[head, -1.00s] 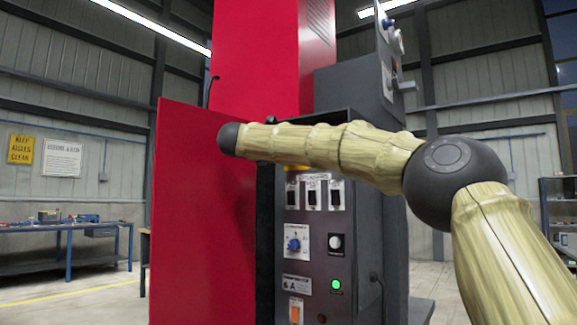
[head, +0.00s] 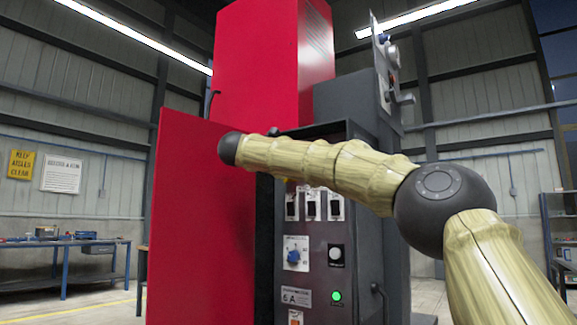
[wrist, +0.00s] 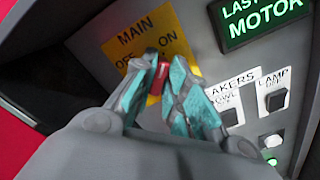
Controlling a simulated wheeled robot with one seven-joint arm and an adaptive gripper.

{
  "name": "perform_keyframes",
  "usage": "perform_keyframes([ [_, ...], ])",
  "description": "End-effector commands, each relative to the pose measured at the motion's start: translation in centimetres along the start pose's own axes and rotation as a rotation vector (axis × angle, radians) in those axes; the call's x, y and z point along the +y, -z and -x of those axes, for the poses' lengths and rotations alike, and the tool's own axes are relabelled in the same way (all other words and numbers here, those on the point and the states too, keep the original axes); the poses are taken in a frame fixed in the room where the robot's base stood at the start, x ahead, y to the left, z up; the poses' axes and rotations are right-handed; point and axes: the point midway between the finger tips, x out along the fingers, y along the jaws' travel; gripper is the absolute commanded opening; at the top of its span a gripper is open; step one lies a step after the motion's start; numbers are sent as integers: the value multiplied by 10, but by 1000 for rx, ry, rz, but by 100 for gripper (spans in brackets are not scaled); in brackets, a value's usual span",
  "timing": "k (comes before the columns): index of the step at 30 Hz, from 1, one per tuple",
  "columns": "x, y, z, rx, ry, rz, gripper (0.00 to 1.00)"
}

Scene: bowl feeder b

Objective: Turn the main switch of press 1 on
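In the wrist view the main switch is a red knob (wrist: 157,79) with a white mark, on a yellow plate (wrist: 133,45) lettered MAIN and OFF. The knob's exact angle is hard to read. In the head view my arm crosses in front of the press cabinet (head: 352,150), and the gripper and main switch are hidden.
An open red door (head: 200,225) stands left of the cabinet. Breaker switches (head: 313,205), a blue knob (head: 294,256) and a lit green lamp (head: 337,296) sit below my arm. A lit green sign (wrist: 262,17) reads LAST, MOTOR. A workbench (head: 60,262) stands far left.

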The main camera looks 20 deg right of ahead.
Motion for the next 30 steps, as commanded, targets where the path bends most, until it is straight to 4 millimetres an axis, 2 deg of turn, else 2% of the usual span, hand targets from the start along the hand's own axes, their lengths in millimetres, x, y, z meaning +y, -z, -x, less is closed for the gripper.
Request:
perform_keyframes([
  [1,0,1,0,0,0,1,27],
  [2,0,1,0,0,0,1,32],
  [3,0,0,0,0,0,1,34],
  [11,0,0,0,0,-1,1,34],
  [16,1,0,10,1,-3,0,34],
  [20,1,0,28,1,-4,1,34],
  [30,0,0,89,0,-2,1,34],
])
